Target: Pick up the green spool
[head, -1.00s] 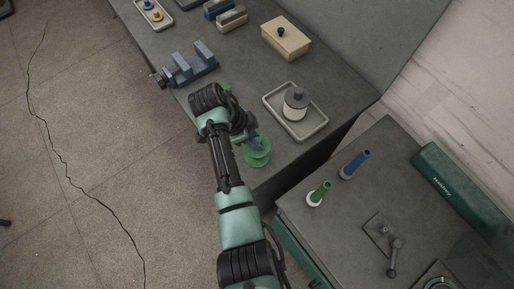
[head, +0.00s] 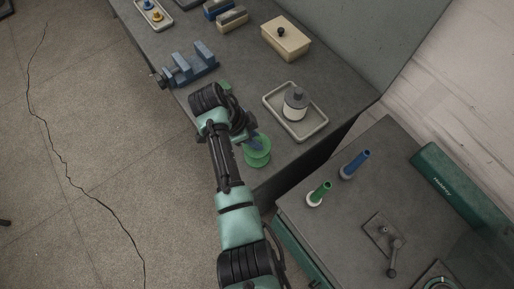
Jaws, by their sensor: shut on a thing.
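The green spool (head: 258,154) is near the front edge of the grey workbench, in the middle of the head view. It has wide round flanges. My gripper (head: 254,142) is at the spool's upper side and is shut on it. My wrist and forearm hide part of the gripper and the fingertips. Whether the spool touches the bench top is hard to tell.
On the bench (head: 340,92) are a tray (head: 315,128) with a grey-white container (head: 295,104), a blue vise (head: 190,66) and a beige box (head: 286,39).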

